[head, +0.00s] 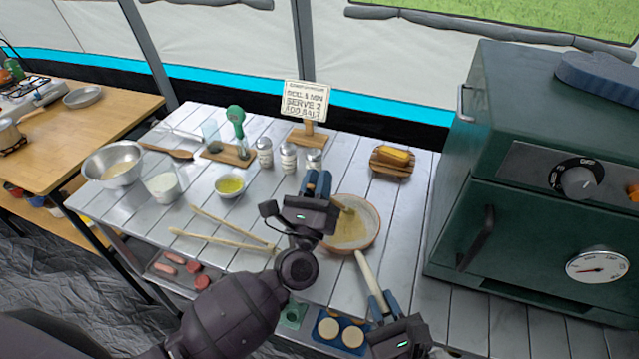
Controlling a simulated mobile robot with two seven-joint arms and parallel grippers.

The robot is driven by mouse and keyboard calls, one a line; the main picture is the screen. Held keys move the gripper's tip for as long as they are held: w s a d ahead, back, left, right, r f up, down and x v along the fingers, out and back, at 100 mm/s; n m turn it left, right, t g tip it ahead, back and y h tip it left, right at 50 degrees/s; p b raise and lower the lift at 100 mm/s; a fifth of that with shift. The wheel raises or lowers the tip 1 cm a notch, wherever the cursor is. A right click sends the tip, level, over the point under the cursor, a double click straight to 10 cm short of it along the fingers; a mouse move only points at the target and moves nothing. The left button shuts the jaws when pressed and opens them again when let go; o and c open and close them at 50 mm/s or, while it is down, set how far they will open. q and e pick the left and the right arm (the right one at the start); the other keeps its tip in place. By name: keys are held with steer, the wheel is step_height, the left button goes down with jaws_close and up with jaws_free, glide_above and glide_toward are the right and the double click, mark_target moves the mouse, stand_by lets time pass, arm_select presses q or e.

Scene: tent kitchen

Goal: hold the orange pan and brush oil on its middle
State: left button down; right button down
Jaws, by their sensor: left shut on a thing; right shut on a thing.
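The orange pan (369,238) rests on the slatted table, with an orange rim, a pale inside and a yellowish patch in its middle. Its light handle (367,272) points down toward the front. My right gripper (380,304) is shut on the handle's lower end. My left gripper (317,183) is at the pan's upper left edge, shut on what looks like the brush (345,208). A bowl of yellow oil (230,186) stands to the left.
Wooden tongs (225,237) lie left of my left arm. Shakers (288,157), a sign (305,100) and a butter board (391,160) stand behind. A green oven (540,190) blocks the right side. Table between pan and oven is clear.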

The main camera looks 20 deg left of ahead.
arm_select(q)
steer(key=shift+w+a, duration=0.4)
steer(key=shift+w, duration=0.2)
step_height(320, 180, up, 6)
stand_by(0.6)
stand_by(0.3)
arm_select(e)
steer(key=c, duration=0.9)
jaws_free()
steer(key=shift+c, duration=0.2)
steer(key=v, duration=0.7)
